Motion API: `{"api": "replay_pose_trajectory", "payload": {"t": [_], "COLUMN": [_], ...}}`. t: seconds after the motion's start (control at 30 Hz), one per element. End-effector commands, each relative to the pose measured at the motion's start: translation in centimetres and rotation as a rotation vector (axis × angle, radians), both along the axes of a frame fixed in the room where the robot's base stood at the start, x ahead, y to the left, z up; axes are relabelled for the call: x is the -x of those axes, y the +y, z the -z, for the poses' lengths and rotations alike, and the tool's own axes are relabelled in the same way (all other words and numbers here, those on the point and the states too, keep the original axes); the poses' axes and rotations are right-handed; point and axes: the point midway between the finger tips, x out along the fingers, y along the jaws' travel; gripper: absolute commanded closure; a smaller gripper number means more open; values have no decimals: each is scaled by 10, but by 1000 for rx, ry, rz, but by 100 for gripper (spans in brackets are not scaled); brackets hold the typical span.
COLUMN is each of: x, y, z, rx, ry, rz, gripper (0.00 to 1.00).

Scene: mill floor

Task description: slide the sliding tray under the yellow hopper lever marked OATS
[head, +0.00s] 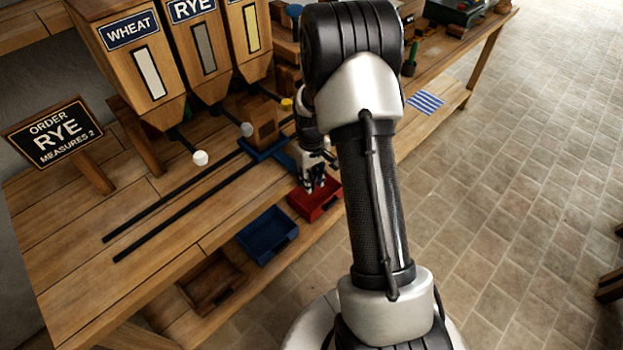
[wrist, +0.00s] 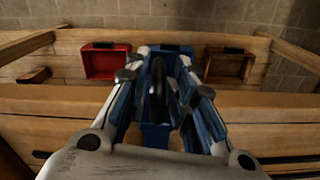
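The blue sliding tray (head: 258,155) sits on the dark rails of the bench with a wooden box (head: 263,128) on it. The yellow lever knob (head: 286,104) shows just behind and right of the box, partly near my arm. The third hopper (head: 251,40), with a yellow strip, is above it; its name plate is out of frame. My gripper (head: 313,184) points down at the bench's front edge, right of the tray. In the wrist view my gripper (wrist: 165,85) has its fingers apart, with a blue part and a dark upright piece between them. I cannot tell whether they touch.
Levers with white (head: 200,157) and grey (head: 246,129) knobs hang left of the yellow one. Red (head: 316,203), blue (head: 267,235) and brown (head: 212,281) bins stand on a lower shelf. An order sign (head: 58,132) reads RYE, measures 2. The rails (head: 150,231) are clear at left.

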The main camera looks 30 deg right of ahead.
Motion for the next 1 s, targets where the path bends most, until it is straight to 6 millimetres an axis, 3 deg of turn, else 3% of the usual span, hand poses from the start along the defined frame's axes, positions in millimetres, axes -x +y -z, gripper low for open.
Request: {"api": "replay_pose_trajectory", "payload": {"t": [0.43,0.8,1.0], "x": [0,-1,0], "y": [0,0,0], "z": [-8,-82,-111], "rx": [0,2,1], "ry": [0,-5,-2], "rz": [0,0,0], "gripper": [68,68,68]}}
